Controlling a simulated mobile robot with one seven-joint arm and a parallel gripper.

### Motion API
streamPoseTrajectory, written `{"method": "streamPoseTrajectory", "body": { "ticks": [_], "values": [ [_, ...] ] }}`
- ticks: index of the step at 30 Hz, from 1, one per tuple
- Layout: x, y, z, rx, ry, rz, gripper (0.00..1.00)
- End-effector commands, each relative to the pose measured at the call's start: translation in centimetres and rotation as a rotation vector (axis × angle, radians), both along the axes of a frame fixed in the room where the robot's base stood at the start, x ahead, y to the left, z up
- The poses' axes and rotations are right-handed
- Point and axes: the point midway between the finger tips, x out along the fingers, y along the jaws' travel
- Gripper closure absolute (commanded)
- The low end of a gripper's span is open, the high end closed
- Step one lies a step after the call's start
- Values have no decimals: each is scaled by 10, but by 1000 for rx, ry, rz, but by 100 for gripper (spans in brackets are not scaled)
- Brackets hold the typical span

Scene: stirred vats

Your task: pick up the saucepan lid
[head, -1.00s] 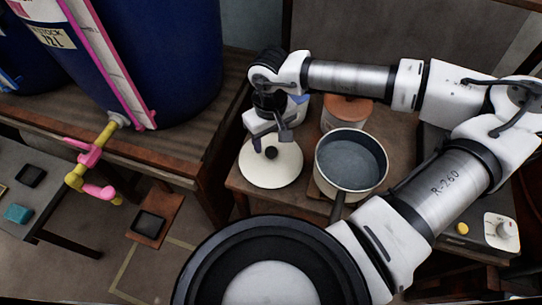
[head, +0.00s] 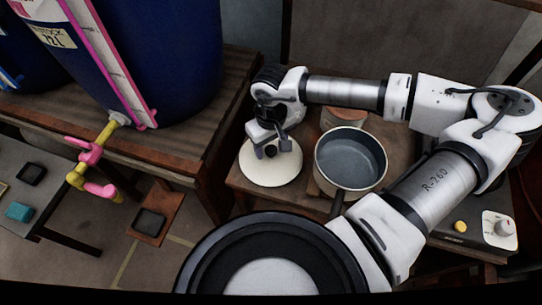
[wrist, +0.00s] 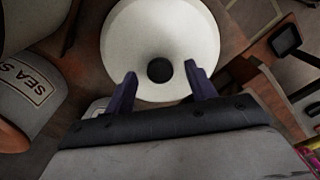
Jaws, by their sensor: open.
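The saucepan lid (head: 268,172) is a cream-white disc with a dark round knob. It lies on the small brown table, left of the saucepan. In the wrist view the lid (wrist: 160,30) shows at the top middle, with its knob (wrist: 160,69) in line with the gap between my fingers. My gripper (head: 278,148) is open over the lid's knob in the head view. In the wrist view my gripper (wrist: 160,88) has its two dark fingers apart, one on each side of the knob and not touching it. The exact height gap is hard to tell.
The grey saucepan (head: 350,160) stands close to the right of the lid, handle toward me. A control box with a knob (head: 499,229) is at right. A large blue vat (head: 180,60) with a yellow tap stands at left.

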Motion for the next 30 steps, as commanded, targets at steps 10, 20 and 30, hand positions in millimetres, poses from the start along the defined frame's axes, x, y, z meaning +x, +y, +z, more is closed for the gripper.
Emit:
{"method": "streamPoseTrajectory", "body": {
  "ticks": [10,20,30],
  "values": [
    [0,0,-3,1,1,0,44],
    [0,0,-3,1,1,0,44],
    [0,0,-3,0,0,0,84]
  ]
}}
